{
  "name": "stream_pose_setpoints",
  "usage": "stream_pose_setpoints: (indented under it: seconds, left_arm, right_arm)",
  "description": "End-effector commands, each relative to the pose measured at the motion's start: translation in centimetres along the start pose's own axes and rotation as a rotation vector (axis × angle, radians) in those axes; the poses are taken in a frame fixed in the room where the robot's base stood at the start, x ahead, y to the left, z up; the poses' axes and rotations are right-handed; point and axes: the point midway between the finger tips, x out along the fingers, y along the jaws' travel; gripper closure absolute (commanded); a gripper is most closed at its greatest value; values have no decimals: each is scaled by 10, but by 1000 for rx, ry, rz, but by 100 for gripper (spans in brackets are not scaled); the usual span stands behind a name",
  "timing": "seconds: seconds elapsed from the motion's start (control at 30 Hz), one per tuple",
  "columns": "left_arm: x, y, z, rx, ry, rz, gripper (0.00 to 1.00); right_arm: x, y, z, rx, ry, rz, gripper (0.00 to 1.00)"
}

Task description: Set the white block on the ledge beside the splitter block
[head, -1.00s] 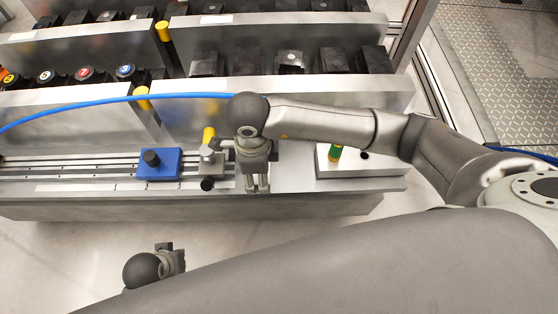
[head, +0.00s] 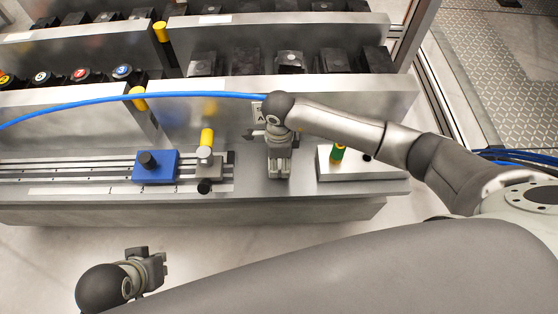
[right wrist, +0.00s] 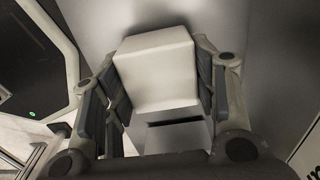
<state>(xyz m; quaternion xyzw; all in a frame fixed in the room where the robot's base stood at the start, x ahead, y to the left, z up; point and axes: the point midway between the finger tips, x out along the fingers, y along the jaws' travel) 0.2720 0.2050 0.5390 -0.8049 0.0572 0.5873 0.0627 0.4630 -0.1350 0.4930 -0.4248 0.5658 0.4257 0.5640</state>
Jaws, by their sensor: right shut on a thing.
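My right gripper (head: 278,172) points down over the bare stretch of ledge (head: 250,186) between the rail and a pale block with a green post (head: 338,160). In the right wrist view the gripper (right wrist: 160,85) is shut on the white block (right wrist: 158,65), whose sides touch both fingers. In the head view the gripper mostly hides the white block. I cannot tell if it touches the ledge. A blue block with a black knob (head: 156,168) and a grey block with a yellow post (head: 208,168) sit on the rail. I cannot tell which is the splitter block. My left gripper (head: 158,268) is low at left, away from the ledge.
A slotted rail (head: 60,170) runs along the ledge's left part. A blue hose (head: 60,110) crosses above it. Steel racks (head: 230,105) with dark blocks stand behind. The ledge's front edge drops to the floor.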

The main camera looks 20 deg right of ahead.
Motion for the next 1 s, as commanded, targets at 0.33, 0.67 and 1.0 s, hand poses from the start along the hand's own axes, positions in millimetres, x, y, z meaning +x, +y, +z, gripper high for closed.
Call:
stream_pose_setpoints:
  seconds: [0.33, 0.67, 1.0]
  left_arm:
    - [-3, 0, 0, 0, 2, -1, 100]
    - [-1, 0, 1, 0, 1, -1, 100]
    - [-4, 0, 0, 0, 2, -1, 100]
  right_arm:
    - [3, -1, 1, 0, -3, -3, 88]
    - [6, 0, 0, 0, -1, -2, 25]
    - [3, 0, 0, 0, -2, -1, 25]
